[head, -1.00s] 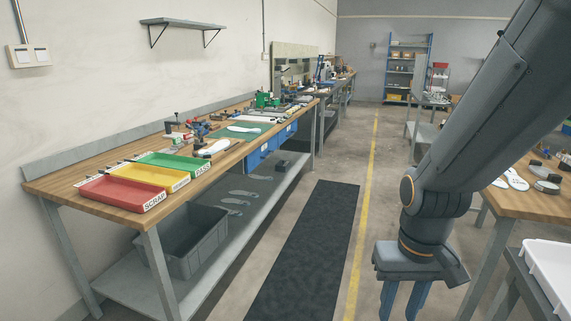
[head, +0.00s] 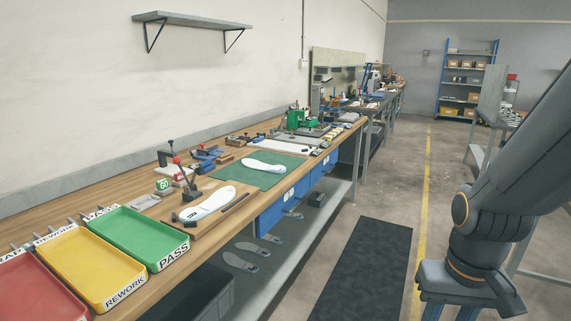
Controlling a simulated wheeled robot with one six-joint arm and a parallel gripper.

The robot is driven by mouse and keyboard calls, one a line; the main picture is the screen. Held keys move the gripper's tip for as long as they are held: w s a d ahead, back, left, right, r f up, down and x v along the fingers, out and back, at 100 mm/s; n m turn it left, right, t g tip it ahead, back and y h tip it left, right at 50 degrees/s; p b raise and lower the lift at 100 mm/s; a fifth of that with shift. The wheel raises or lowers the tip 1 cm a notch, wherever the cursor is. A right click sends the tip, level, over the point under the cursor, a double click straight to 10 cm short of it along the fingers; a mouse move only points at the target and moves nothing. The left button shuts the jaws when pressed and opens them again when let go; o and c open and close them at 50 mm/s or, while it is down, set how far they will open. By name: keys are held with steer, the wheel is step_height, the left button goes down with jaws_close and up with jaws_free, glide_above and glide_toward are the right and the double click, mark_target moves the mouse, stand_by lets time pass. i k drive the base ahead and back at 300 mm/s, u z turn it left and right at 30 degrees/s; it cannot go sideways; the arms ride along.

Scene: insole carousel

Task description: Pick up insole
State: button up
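A white insole (head: 264,164) lies flat on the green mat (head: 287,177) on the long wooden bench. A second white insole (head: 208,203) with dark marks lies nearer, on a brown board among small clamps. Several grey insoles (head: 240,262) lie on the bench's lower shelf. My gripper (head: 457,312) hangs at the bottom right, over the floor and well away from the bench. Its blue fingers are cut off by the frame's lower edge, so their tips and gap are hidden.
Red (head: 40,300), yellow (head: 125,290) and green (head: 170,235) trays stand at the bench's near end, the latter two labelled REWORK and PASS. Blue bins (head: 283,203) hang under the bench edge. A dark floor mat (head: 370,270) lies in the open aisle.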

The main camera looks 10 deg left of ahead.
mark_target(250, 163)
steer(key=i, duration=2.5)
steer(key=u, duration=0.8)
